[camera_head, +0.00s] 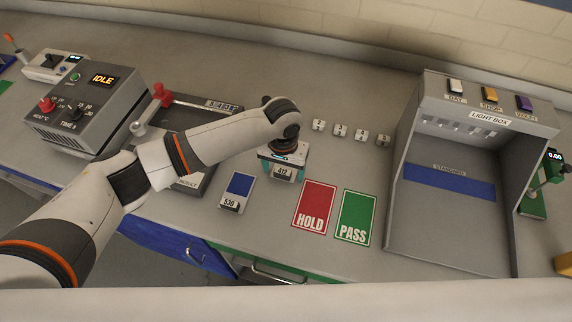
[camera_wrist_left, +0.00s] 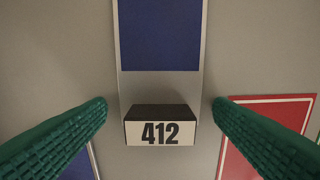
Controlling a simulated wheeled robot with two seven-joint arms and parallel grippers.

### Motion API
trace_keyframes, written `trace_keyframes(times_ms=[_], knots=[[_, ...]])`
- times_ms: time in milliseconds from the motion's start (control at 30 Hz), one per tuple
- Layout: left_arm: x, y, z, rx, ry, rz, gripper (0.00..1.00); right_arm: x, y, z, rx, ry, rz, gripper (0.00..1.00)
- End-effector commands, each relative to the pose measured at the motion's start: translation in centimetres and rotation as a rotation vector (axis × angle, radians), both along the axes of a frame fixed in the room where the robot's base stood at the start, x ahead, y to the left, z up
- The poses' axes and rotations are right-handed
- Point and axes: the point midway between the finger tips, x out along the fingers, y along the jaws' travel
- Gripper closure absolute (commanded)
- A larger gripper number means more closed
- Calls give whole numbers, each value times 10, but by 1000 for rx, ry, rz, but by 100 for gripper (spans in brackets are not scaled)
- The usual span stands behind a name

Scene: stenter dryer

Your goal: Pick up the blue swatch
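A blue swatch (camera_wrist_left: 160,35) on a pale card carries a block labelled 412 (camera_wrist_left: 160,130). It lies on the bench below my left gripper (camera_wrist_left: 160,107), whose green fingers are apart on either side of the block with nothing visibly gripped. In the head view my left gripper (camera_head: 284,170) points down and hides most of this swatch. A second blue swatch (camera_head: 240,185), labelled 530, lies flat just to its left. My right gripper is not in view.
A red HOLD card (camera_head: 315,204) and a green PASS card (camera_head: 356,217) lie to the right. The light box (camera_head: 460,235) stands beyond them. Several small numbered blocks (camera_head: 340,131) sit behind. The dryer unit (camera_head: 95,98) is at the left.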

Motion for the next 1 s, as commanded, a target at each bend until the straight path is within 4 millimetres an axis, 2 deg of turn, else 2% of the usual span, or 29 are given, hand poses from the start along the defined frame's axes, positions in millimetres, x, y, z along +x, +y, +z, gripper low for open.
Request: trace_keyframes(times_ms=[33,233,467,567,1000], knots=[[0,0,0,0,0,0,33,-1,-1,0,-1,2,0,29],[0,0,1,0,0,0,65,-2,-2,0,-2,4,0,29],[0,0,2,0,-1,0,65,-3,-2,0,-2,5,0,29],[1,-1,9,-3,-2,0,65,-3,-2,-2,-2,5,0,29],[1,-1,88,-3,-3,0,65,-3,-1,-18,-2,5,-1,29]])
